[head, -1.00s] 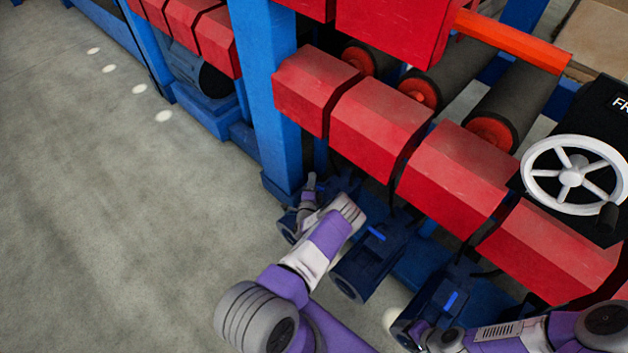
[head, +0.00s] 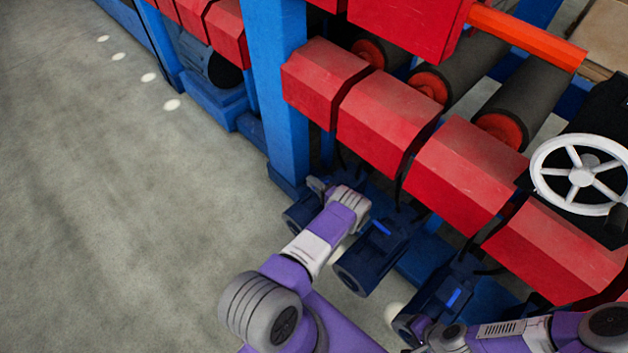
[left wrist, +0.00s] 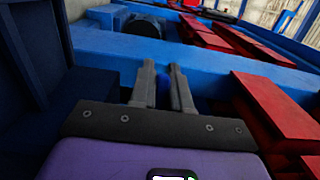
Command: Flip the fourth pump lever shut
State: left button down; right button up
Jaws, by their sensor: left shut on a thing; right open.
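In the head view, dark blue pumps stand in a row under the red guards. The nearer pump (head: 440,300) and the middle pump (head: 362,262) each show a bright blue lever, the nearer lever (head: 453,298) and the middle lever (head: 381,228). My left gripper (head: 317,186) is at the farthest visible pump (head: 297,217) and hides its lever in that view. In the left wrist view, my left gripper (left wrist: 162,80) has its two grey fingers close around a small blue lever (left wrist: 162,95). My right gripper (head: 422,328) is low beside the nearer pump, open, its fingertips hard to make out.
A blue post (head: 275,100) rises just behind my left gripper. Red guards (head: 390,115) overhang the pumps, and black hoses hang between them. A white handwheel (head: 580,175) is at the right. Grey floor (head: 120,220) is clear on the left.

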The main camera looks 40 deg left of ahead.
pick_arm(q)
jog(key=shift+s+d+n+g, duration=0.25)
jog(key=shift+n+g, duration=0.4)
jog(key=shift+g, duration=0.4)
jog(key=shift+s+d+n+g, duration=0.2)
jog(key=shift+n+g, duration=0.45)
jog(key=shift+g, duration=0.4)
jog(key=shift+s+d+n+g+h, duration=0.1)
jog(key=shift+d+n+g+h, duration=0.25)
jog(key=shift+g, duration=0.3)
jog(key=shift+s+n+g+h, duration=0.1)
jog(key=shift+n+g+h, duration=0.05)
jog(key=shift+n+g, duration=0.4)
jog(key=c, duration=1.2)
grip_release()
jog(key=shift+w, duration=0.1)
jog(key=shift+r, duration=0.1)
